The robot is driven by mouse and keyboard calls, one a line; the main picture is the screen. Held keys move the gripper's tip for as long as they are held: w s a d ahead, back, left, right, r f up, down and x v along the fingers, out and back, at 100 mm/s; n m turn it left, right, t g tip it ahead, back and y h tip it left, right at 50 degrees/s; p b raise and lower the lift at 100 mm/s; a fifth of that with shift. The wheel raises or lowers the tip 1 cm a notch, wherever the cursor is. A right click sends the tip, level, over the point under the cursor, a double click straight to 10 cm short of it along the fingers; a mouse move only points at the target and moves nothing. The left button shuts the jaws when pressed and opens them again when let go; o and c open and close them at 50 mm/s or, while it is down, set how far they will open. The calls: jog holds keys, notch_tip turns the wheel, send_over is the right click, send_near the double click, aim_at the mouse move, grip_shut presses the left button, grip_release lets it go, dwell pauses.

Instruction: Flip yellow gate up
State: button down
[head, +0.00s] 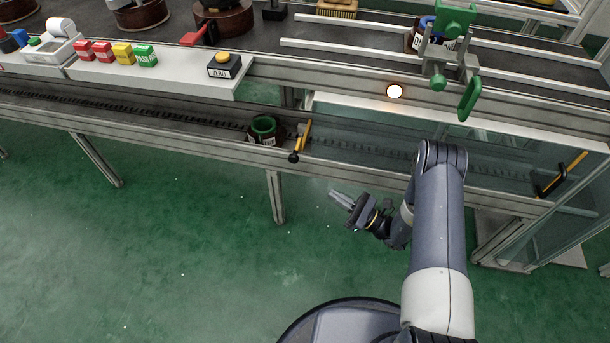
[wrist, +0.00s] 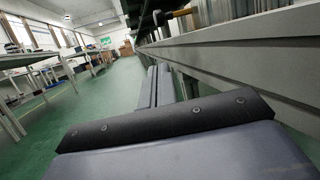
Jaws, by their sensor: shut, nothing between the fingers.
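Two yellow gates show in the head view. The near yellow gate (head: 304,137) is a bar on a black pivot at the lower conveyor's front rail, leaning up and to the right beside a part with a green ring (head: 264,126). A second yellow gate (head: 564,173) stands tilted at the far right of the same rail. My gripper (head: 335,195) is shut and empty, in front of and below the rail, apart from both gates. In the wrist view, a yellow and black piece (wrist: 178,15) shows at the top beside the rail. My gripper's fingers (wrist: 155,85) are together there.
The lower conveyor rail (head: 200,140) runs along the front above the green floor (head: 200,240). A white shelf (head: 160,75) above holds labelled blocks and a ZERO button box (head: 225,65). Clear panels (head: 570,220) stand at the right.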

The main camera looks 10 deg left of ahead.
jog(key=shift+d+f+m+t, duration=0.15)
jog(key=shift+f+m+t, duration=0.2)
jog(key=shift+f, duration=0.4)
jog(key=r+b+x, duration=0.1)
jog(key=r+x, duration=0.1)
jog(key=x, duration=1.1)
jog(key=shift+d+r, duration=0.35)
jog(key=shift+d, duration=0.1)
